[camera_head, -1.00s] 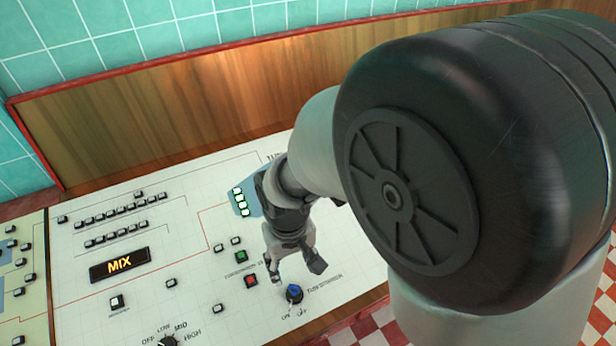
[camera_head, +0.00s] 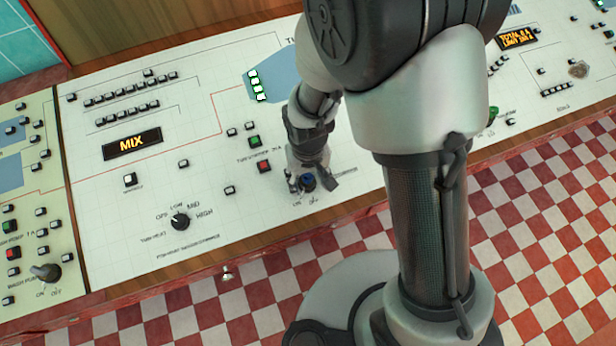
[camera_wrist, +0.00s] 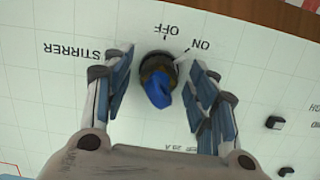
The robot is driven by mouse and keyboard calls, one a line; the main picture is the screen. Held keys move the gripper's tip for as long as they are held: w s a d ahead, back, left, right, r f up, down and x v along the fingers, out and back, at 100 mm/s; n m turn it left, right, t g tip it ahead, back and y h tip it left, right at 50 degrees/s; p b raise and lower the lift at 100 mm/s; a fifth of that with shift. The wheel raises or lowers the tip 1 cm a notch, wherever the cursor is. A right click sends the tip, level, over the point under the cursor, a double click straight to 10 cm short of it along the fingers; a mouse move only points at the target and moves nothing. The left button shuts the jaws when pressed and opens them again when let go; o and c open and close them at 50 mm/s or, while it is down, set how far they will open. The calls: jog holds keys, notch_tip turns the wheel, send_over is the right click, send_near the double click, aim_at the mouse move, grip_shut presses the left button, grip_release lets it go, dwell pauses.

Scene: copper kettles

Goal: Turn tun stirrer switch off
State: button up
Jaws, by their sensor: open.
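The tun stirrer switch is a blue knob on a dark round base (camera_wrist: 158,85), just below upside-down OFF and ON labels in the wrist view. A short pale line runs from its base towards ON. I cannot tell for sure which setting the knob points to. In the head view the switch (camera_head: 308,181) is partly covered by my gripper (camera_head: 312,182), low over the panel's front edge. In the wrist view my gripper (camera_wrist: 163,66) is open, one finger on each side of the knob, with visible gaps. Nothing is held.
The white control panel (camera_head: 110,230) carries small buttons, a lit MIX display (camera_head: 132,143), a green button (camera_head: 254,141), a red button (camera_head: 264,166) and a black OFF/LOW/MID/HIGH knob (camera_head: 180,222). The red-and-white checkered floor (camera_head: 540,250) lies in front.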

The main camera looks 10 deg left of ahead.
jog(key=c, duration=1.1)
jog(key=shift+o, duration=0.2)
jog(key=shift+n, duration=0.6)
jog(key=shift+d+n, duration=0.1)
jog(key=shift+n, duration=1.6)
jog(key=shift+w+n+p, duration=0.15)
jog(key=shift+n+p, duration=0.25)
jog(key=shift+n, duration=1.8)
jog(key=o, duration=1.1)
jog(key=shift+c, duration=0.2)
